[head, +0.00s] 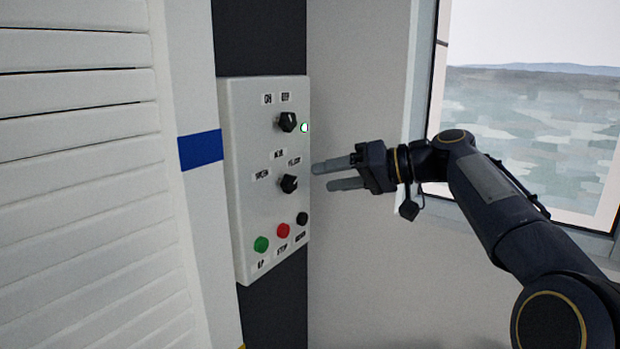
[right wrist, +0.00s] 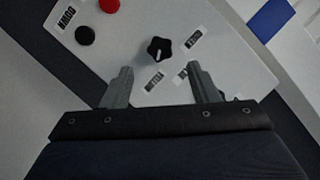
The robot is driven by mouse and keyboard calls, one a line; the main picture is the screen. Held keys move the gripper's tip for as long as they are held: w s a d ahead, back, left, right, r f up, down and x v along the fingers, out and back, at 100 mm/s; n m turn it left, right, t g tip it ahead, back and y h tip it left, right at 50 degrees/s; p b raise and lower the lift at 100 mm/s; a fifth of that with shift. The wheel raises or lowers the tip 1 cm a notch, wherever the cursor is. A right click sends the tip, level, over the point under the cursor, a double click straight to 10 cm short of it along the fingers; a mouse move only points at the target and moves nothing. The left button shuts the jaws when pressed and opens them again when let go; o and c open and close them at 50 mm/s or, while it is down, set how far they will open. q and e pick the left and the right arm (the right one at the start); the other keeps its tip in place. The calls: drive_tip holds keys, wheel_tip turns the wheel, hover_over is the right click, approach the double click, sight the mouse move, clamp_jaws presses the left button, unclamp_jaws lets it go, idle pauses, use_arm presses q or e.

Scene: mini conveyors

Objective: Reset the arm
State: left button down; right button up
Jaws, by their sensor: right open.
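My right gripper (head: 338,174) is open and empty in the head view. Its fingers point left towards a white control panel (head: 245,180) and stand apart from it. In the right wrist view my right gripper (right wrist: 160,85) shows its two spread fingers, with a black knob (right wrist: 160,49) beyond the gap between them. The panel (right wrist: 225,70) fills much of that view. In the head view the panel carries an upper black knob (head: 287,122) and a lower black knob (head: 288,184). My left gripper is not in view.
A lit indicator (head: 304,127) sits beside the upper knob. Green (head: 261,244), red (head: 283,230) and black (head: 302,218) buttons line the panel's lower part. A white slatted shutter (head: 80,180) stands at left. A window (head: 530,110) is behind my right arm.

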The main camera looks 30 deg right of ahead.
drive_tip(key=s+a+f+g+h, duration=0.1)
drive_tip(key=s+a+f, duration=0.4)
drive_tip(key=f, duration=0.5)
drive_tip(key=s+a+f+g+h, duration=0.2)
drive_tip(key=s+a+f, duration=0.4)
drive_tip(key=s+f, duration=0.4)
drive_tip(key=s+a+f+g+h, duration=0.2)
drive_tip(key=s+a+f, duration=0.3)
drive_tip(key=s+f, duration=0.3)
wheel_tip(320, 180, down, 3)
drive_tip(key=shift+a+r+g, duration=0.1)
drive_tip(key=shift+a+g, duration=0.2)
drive_tip(key=shift+g, duration=0.1)
drive_tip(key=shift+s, duration=0.1)
